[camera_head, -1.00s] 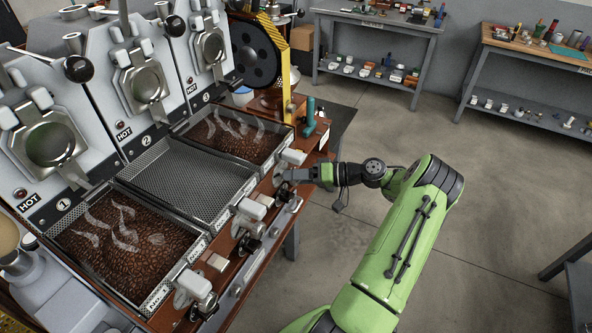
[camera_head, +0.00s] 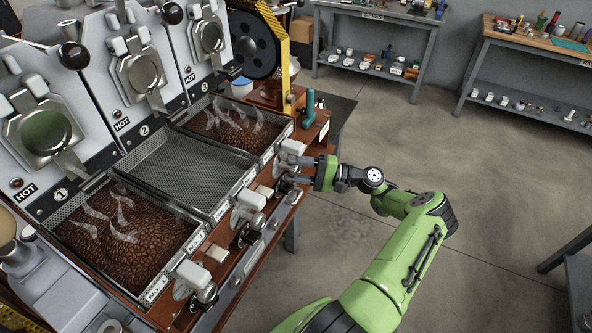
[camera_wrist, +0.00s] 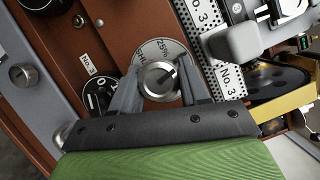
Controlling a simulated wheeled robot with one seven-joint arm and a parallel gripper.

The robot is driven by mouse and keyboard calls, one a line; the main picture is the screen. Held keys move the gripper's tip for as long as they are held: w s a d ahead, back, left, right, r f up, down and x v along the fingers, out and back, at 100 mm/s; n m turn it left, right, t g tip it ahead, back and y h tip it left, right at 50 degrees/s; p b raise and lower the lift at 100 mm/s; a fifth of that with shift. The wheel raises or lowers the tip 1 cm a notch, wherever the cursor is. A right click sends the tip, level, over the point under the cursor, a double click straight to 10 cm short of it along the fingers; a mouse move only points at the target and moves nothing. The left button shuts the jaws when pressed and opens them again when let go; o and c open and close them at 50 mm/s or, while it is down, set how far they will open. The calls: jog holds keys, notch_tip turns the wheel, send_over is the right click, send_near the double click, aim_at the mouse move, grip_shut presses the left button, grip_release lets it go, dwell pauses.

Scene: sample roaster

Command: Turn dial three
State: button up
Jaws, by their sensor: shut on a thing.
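Dial three is a round silver knob (camera_wrist: 160,80) on a pale disc marked with percentages, "25%" readable near the top. It shows in the wrist view beside "No. 3" labels. My gripper (camera_wrist: 159,76) has one grey finger on each side of the knob and is shut on it. The knob carries a dark pointer mark at its upper right. In the head view my gripper (camera_head: 296,169) is at the front panel by the far tray (camera_head: 268,160); the dial itself is mostly hidden there by the fingers and nearby fittings.
Steaming beans fill the near tray (camera_head: 187,253) and the far tray. The middle tray (camera_head: 222,208) is empty mesh. Other knobs and pale levers line the front panel (camera_head: 230,262). A teal-handled tool (camera_head: 310,103) stands beyond the gripper. The floor to the right is clear.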

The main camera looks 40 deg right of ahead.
jog(key=shift+m+t, duration=0.5)
jog(key=shift+m, duration=0.7)
jog(key=o, duration=1)
jog(key=shift+f, duration=0.1)
jog(key=shift+c, duration=0.2)
jog(key=b+v, duration=0.4)
jog(key=v, duration=1.2)
